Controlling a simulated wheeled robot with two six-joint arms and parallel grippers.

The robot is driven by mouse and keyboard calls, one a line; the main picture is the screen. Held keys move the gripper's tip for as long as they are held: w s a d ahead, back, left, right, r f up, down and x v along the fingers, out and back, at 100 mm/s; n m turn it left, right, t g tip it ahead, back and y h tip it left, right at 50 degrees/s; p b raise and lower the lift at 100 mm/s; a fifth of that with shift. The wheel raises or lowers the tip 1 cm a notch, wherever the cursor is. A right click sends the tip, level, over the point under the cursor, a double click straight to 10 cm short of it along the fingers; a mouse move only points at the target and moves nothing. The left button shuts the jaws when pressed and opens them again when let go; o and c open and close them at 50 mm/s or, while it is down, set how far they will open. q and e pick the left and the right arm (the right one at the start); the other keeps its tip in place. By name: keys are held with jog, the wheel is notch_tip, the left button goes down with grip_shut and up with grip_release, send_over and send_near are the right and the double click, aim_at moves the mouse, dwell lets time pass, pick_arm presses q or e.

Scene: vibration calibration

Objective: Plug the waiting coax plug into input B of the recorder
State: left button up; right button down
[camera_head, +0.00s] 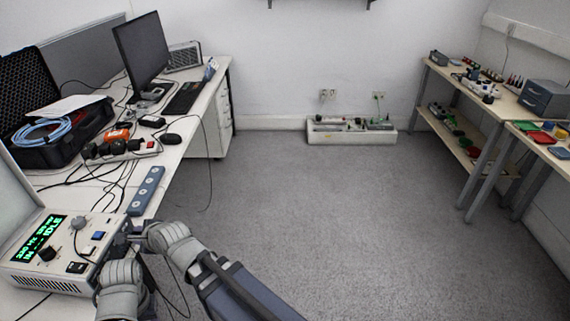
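A white instrument box with a lit green display (43,238) stands at the lower left on the desk; it appears to be the recorder. Knobs and small dark and blue parts show on its top. Input B cannot be told apart at this size. My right gripper (133,234) comes in from the lower right and is at the box's far right corner. My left arm ends in grey links beside the box's right side; its fingers are not clearly visible. I cannot make out the coax plug; a dark cable hangs near the grippers.
A blue-grey strip with round sockets (147,190) lies at the desk edge beyond the box. The floor to the right is clear.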

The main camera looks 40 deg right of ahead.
aim_at(137, 234)
jog(key=shift+w+d+r+m+g+y+p, duration=0.1)
jog(key=shift+m+g+y+p, duration=0.25)
jog(key=shift+g+p, duration=0.2)
dwell(0.4)
jog(key=c, duration=0.7)
grip_release()
jog(key=shift+p+v, duration=0.9)
jog(key=shift+v, duration=0.55)
jog(key=shift+p+v, duration=0.55)
jog(key=shift+v, duration=0.5)
